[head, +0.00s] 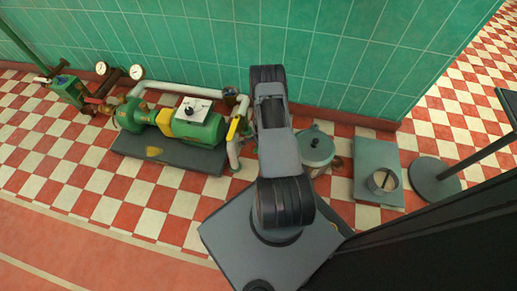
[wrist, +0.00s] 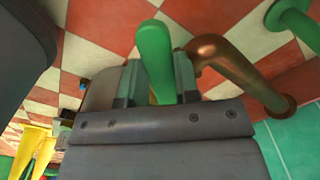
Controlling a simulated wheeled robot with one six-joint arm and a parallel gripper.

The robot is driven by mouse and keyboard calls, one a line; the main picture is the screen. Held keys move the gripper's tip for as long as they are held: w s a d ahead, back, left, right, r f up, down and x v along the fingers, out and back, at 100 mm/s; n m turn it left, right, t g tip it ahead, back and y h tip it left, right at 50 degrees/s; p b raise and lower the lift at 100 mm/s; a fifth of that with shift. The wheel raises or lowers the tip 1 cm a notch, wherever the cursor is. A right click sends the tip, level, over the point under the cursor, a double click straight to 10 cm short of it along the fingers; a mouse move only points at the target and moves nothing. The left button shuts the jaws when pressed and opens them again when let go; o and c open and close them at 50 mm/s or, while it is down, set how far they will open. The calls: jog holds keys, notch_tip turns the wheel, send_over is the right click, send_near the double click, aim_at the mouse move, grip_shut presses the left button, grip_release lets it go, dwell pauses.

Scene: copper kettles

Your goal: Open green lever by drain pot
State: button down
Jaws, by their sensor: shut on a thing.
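In the wrist view, the green lever (wrist: 153,45) is a rounded bar standing between the two fingers of my gripper (wrist: 157,80). The fingers are shut on it, one on each side. A copper pipe (wrist: 235,65) bends close beside the lever, to its right. In the head view, the grey-green lidded drain pot (head: 316,148) stands on the floor just right of my arm. My arm hides the gripper and the green lever in that view.
A green pump with a motor (head: 200,128) sits on a dark base plate (head: 175,152) to the left. A yellow handle (head: 233,129) and pale pipes are close to my arm. A grey slab (head: 378,160) bearing a small cup lies right. The green tiled wall (head: 340,60) is behind.

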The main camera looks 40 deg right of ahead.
jog(key=shift+a, duration=0.15)
dwell(0.3)
jog(key=c, duration=1.2)
grip_release()
jog(key=o, duration=0.4)
jog(key=shift+c, duration=0.2)
jog(key=shift+r, duration=0.15)
notch_tip(320, 180, up, 14)
jog(key=p, duration=0.5)
jog(key=shift+f+p, duration=0.25)
jog(key=shift+p, duration=0.05)
